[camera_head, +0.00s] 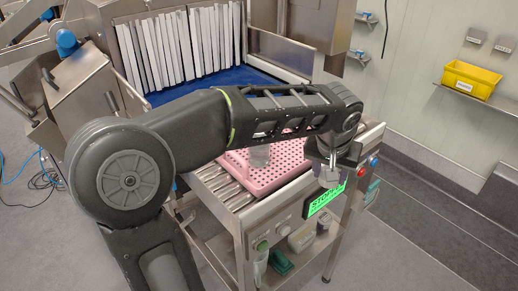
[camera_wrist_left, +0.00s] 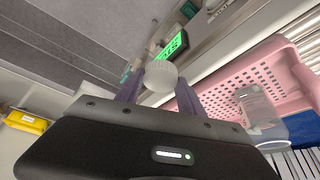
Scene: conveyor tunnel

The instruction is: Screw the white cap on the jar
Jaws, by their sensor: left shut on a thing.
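The white cap (camera_wrist_left: 160,76) is held between the two fingers of my left gripper (camera_wrist_left: 159,90) in the left wrist view. In the head view, my left gripper (camera_head: 330,176) hangs past the right front edge of the pink tray, near the green sign. The clear jar (camera_head: 260,157) stands on the pink tray, left of the gripper and apart from it, partly covered by my forearm. The jar also shows in the left wrist view (camera_wrist_left: 257,108), at the right. My right gripper is in neither view.
The pink perforated tray (camera_head: 285,172) lies on the roller conveyor (camera_head: 221,188), before the tunnel's strip curtain (camera_head: 178,45). A green-lit sign (camera_head: 325,198) sits on the conveyor's front. A yellow bin (camera_head: 470,80) stands on a wall shelf at right.

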